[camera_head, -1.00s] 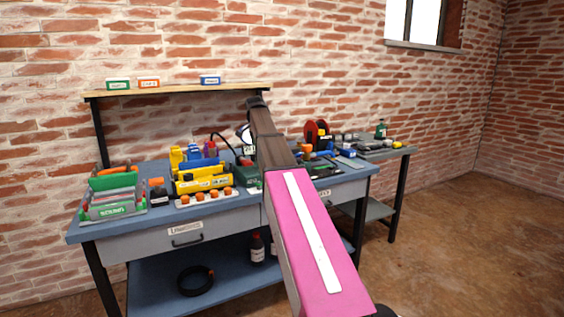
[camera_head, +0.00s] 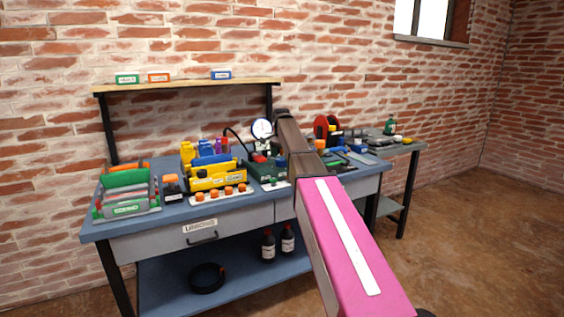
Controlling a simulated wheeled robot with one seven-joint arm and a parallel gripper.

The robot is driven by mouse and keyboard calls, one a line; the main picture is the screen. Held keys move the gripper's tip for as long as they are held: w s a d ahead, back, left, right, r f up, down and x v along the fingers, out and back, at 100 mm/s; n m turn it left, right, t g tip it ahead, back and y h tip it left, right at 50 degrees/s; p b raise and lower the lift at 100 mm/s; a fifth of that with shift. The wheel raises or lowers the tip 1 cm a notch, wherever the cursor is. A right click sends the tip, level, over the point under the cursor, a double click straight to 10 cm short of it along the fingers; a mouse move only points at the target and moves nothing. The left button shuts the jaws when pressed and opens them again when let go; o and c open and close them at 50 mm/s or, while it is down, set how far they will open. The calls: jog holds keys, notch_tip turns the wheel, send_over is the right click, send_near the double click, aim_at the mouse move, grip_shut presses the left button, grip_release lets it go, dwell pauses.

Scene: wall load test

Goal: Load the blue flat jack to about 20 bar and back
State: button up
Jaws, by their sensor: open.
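A round white-faced gauge (camera_head: 262,128) stands upright above a dark green unit (camera_head: 267,168) on the bench, just left of my arm. A red part (camera_head: 259,157) sits on top of that unit, and a dark hose arches to its left. On the upper shelf is a small blue box (camera_head: 221,74) with a white label too small to read. I cannot make out which thing is the blue flat jack. My arm reaches over the bench and covers part of it; my gripper is hidden from view.
The blue-topped bench (camera_head: 185,212) holds a green-handled tray (camera_head: 125,193), a yellow crate (camera_head: 214,178) and a strip of orange caps (camera_head: 221,193). A side table (camera_head: 410,149) stands right. The right floor is clear.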

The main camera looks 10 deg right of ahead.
jog(key=shift+f, duration=1.3)
jog(key=shift+c, duration=0.3)
jog(key=c, duration=0.9)
jog(key=shift+o, duration=0.2)
